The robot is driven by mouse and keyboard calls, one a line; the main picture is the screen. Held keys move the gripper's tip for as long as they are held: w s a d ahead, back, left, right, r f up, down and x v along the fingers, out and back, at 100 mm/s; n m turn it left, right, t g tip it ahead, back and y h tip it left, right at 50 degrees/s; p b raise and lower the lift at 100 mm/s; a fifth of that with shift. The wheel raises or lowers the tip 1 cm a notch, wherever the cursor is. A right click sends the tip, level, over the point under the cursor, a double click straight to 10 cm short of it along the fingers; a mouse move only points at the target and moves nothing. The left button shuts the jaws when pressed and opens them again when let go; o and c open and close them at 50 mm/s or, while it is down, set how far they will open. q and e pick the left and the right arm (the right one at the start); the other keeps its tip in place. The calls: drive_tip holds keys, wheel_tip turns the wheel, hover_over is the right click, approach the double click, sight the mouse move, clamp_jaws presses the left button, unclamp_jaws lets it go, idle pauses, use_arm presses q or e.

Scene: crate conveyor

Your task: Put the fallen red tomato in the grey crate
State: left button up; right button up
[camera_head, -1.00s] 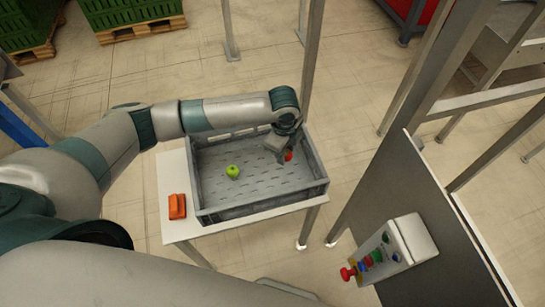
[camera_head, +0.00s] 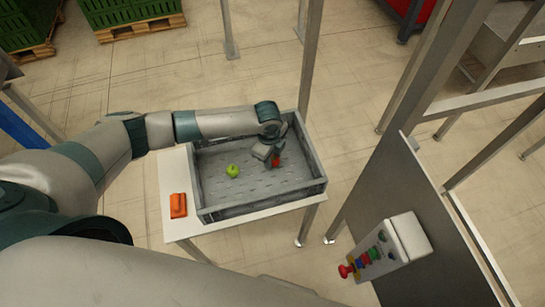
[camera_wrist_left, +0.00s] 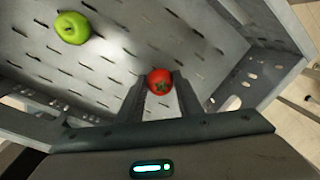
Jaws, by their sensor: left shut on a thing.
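The red tomato (camera_head: 276,162) is between the fingers of my left gripper (camera_head: 270,162), which is shut on it. In the left wrist view the tomato (camera_wrist_left: 160,81) sits between the fingertips of the gripper (camera_wrist_left: 159,88), over the slotted crate floor. The grey crate (camera_head: 262,202) stands on a white table. The gripper and tomato are inside its outline in the head view; I cannot tell how high above the floor the tomato is. My right gripper is not in view.
A green apple (camera_head: 233,171) lies on the crate floor, left of the tomato; it also shows in the left wrist view (camera_wrist_left: 72,27). An orange object (camera_head: 178,205) lies on the white table (camera_head: 178,173). A control box with buttons (camera_head: 408,238) and metal posts stand at right.

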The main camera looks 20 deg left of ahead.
use_arm(q)
drive_tip(key=shift+f, duration=0.35)
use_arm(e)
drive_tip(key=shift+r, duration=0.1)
use_arm(q)
drive_tip(key=o, duration=1)
drive_tip(key=shift+f, duration=0.15)
drive_tip(key=r, duration=0.4)
drive_tip(key=s+r+b, duration=0.1)
drive_tip(key=r, duration=0.7)
drive_tip(key=shift+s+a+r, duration=0.1)
drive_tip(key=shift+s+a, duration=0.05)
drive_tip(key=shift+s, duration=0.05)
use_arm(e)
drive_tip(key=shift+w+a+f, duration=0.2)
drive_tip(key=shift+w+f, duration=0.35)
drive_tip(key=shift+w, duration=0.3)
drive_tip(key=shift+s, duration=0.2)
